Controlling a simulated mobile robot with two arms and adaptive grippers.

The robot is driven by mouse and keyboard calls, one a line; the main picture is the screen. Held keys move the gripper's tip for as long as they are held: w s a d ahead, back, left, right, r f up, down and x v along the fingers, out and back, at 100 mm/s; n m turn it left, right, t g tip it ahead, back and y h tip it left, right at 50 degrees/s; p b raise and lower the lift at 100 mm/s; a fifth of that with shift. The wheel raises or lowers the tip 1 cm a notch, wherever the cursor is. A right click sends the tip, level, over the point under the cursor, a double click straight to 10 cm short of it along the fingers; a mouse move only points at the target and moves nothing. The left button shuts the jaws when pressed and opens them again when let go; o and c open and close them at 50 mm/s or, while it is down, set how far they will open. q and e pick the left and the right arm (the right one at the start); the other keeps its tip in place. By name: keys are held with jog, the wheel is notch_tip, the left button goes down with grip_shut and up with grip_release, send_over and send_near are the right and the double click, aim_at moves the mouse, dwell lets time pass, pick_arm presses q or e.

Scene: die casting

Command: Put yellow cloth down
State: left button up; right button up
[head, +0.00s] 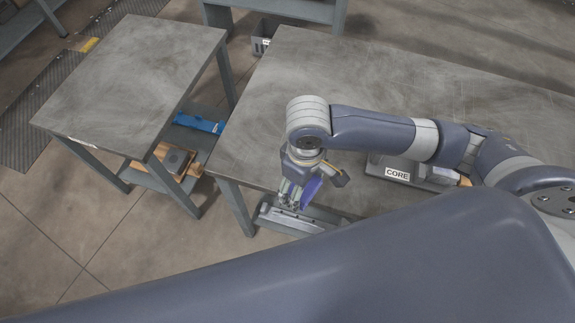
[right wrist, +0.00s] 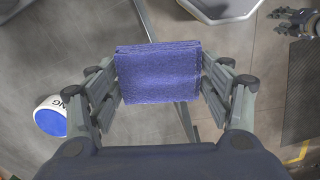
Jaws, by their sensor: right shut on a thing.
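No yellow cloth shows in either view. The cloth also shows beside the fingers in the head view (head: 312,189). A dark gripper-like part (right wrist: 297,20), perhaps my left gripper, is at the top right of the wrist view, too small to read.
A white-and-blue round container (right wrist: 50,116) is below.

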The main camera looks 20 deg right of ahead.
jog(key=s+a+f+n, duration=0.3)
jog(key=s+f, duration=0.1)
jog(key=w+d+p, duration=0.1)
jog(key=w, duration=0.3)
jog(key=w+d+f+p, duration=0.1)
jog(key=w, duration=0.3)
jog(key=w+d+p, duration=0.1)
jog(key=w, duration=0.4)
jog(key=shift+d+f, duration=0.25)
jog(key=shift+f, duration=0.15)
jog(key=shift+w+d+f+p, duration=0.1)
jog(key=shift+w+d+p, duration=0.1)
jog(key=shift+w, duration=0.3)
jog(key=shift+w+d+p, duration=0.1)
jog(key=shift+w+p, duration=0.05)
jog(key=shift+w, duration=0.3)
jog(key=shift+f, duration=0.4)
notch_tip(320, 180, down, 2)
jog(key=shift+f+p, duration=0.15)
jog(key=shift+p, duration=0.4)
pick_arm(q)
jog(key=r, duration=0.1)
jog(key=w+r, duration=0.1)
jog(key=r, duration=0.1)
jog(key=w+r, duration=0.1)
jog(key=r, duration=0.1)
jog(key=shift+d+r, duration=0.15)
jog(key=shift+d, duration=0.05)
pick_arm(e)
jog(key=shift+f, duration=0.3)
